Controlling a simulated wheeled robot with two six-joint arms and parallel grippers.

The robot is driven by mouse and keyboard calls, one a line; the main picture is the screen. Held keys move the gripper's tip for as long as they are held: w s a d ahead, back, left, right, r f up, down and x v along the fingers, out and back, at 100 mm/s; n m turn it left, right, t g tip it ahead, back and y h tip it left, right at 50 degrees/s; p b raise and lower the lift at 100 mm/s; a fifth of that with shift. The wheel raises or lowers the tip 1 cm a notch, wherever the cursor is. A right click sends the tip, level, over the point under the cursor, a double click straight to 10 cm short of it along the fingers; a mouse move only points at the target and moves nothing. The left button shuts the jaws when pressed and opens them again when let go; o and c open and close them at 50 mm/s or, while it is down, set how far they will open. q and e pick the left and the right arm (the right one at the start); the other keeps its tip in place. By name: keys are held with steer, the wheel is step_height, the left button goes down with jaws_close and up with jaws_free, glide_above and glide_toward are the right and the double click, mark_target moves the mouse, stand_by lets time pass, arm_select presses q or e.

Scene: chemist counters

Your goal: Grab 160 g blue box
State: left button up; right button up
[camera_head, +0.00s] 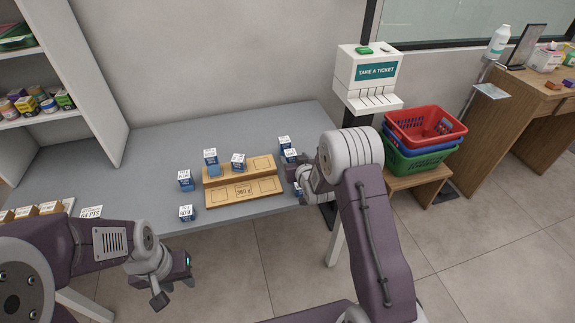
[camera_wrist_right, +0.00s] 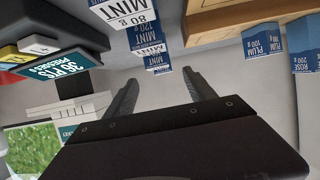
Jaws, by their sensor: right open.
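Several small blue boxes with white labels stand on the grey counter (camera_head: 150,155) and the wooden stand. My right gripper (camera_wrist_right: 162,88) is open and empty, its fingers pointing at a row of MINT boxes. The nearest large label reads MINT 80 g (camera_wrist_right: 124,12); behind it is MINT 120 g (camera_wrist_right: 146,36); a third MINT box (camera_wrist_right: 157,63) lies just beyond my fingertips, its weight too small to read. I cannot pick out a 160 g label. My left gripper (camera_head: 172,283) hangs in front of the counter.
The ticket dispenser (camera_head: 365,72) and stacked baskets (camera_head: 425,128) are at the right. The floor (camera_head: 215,270) in front is clear.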

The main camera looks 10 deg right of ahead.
mark_target(291, 154)
steer(key=shift+w+f, duration=0.15)
steer(key=shift+w, duration=0.6)
steer(key=shift+w+f, duration=0.3)
steer(key=shift+w, duration=0.2)
steer(key=x, duration=0.5)
steer(key=shift+d+f, duration=0.15)
steer(key=shift+f, duration=0.2)
arm_select(q)
steer(key=shift+s+r, duration=0.3)
steer(key=shift+r, duration=0.15)
arm_select(e)
jaws_close()
steer(key=shift+r, duration=0.1)
